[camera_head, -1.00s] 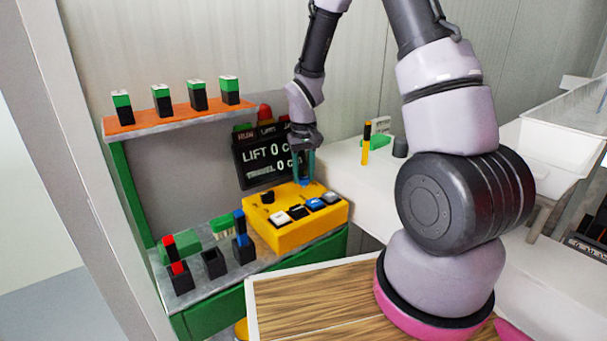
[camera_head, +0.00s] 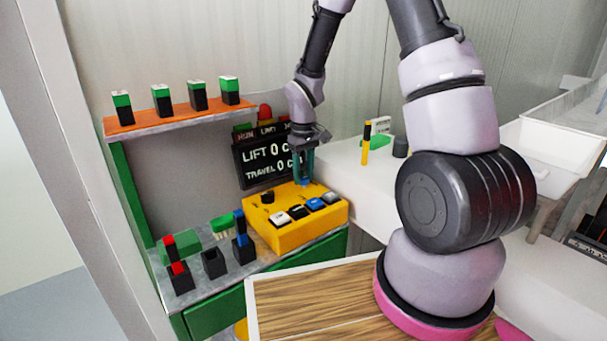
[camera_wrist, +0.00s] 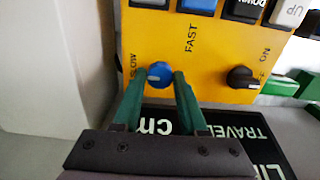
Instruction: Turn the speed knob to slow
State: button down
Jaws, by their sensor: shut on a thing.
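The speed knob (camera_wrist: 160,75) is blue and round, with a pale pointer line, on the yellow control box (camera_wrist: 215,55). In the wrist view, the SLOW label (camera_wrist: 132,67) is left of it and the FAST label (camera_wrist: 191,38) is above right. The pointer line seems to lie toward the SLOW side. My gripper (camera_wrist: 160,78) has its two green fingers shut on the knob, one on each side. In the head view, my gripper (camera_head: 304,180) reaches down to the back of the yellow box (camera_head: 300,228), and its fingers mostly hide the knob.
A black ON/OFF knob (camera_wrist: 242,77) sits beside the speed knob. Several push buttons (camera_head: 297,212) line the box's front. A dark display (camera_head: 262,160) reading LIFT 0 and TRAVEL 0 stands close behind the fingers. Black holders (camera_head: 214,264) stand left of the box.

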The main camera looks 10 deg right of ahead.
jog(key=shift+c, duration=2.2)
grip_release()
notch_tip(320, 180, up, 11)
notch_tip(320, 180, up, 14)
jog(key=m+t, duration=0.3)
jog(key=m, duration=0.1)
send_over(304, 178)
jog(key=s+d, duration=0.4)
jog(key=s, duration=0.3)
jog(key=s+d+r+m+t+y, duration=0.1)
jog(key=s+r+m+t, duration=0.1)
jog(key=s+r, duration=0.2)
jog(key=s+d+r+m+t+y, duration=0.1)
jog(key=s+r, duration=0.3)
jog(key=s, duration=0.5)
jog(key=shift+m+t, duration=0.6)
jog(key=shift+m, duration=0.3)
